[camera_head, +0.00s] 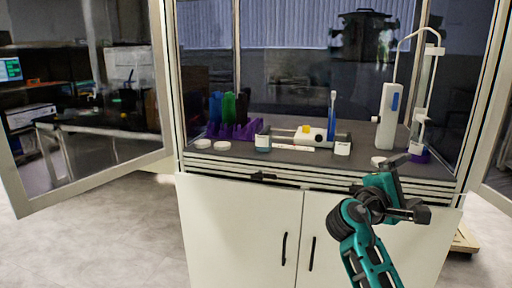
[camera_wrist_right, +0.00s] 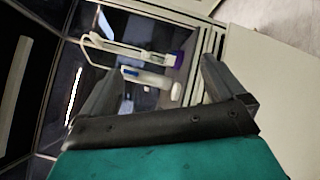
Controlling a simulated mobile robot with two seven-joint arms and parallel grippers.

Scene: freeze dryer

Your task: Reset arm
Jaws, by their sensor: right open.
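My right gripper (camera_head: 408,186) is in front of the cabinet's front edge at the right in the head view, on a teal arm rising from the bottom. In the right wrist view its two dark fingers (camera_wrist_right: 160,66) stand wide apart with nothing between them touching them. It is open and empty. My left gripper is not in view.
A white cabinet (camera_head: 240,215) with open glass doors holds a purple rack (camera_head: 232,131), bottles, a white device (camera_head: 388,115) and a tall stand (camera_head: 427,85). The device (camera_wrist_right: 150,79) shows beyond the fingers in the wrist view. The floor (camera_head: 110,245) at left is clear.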

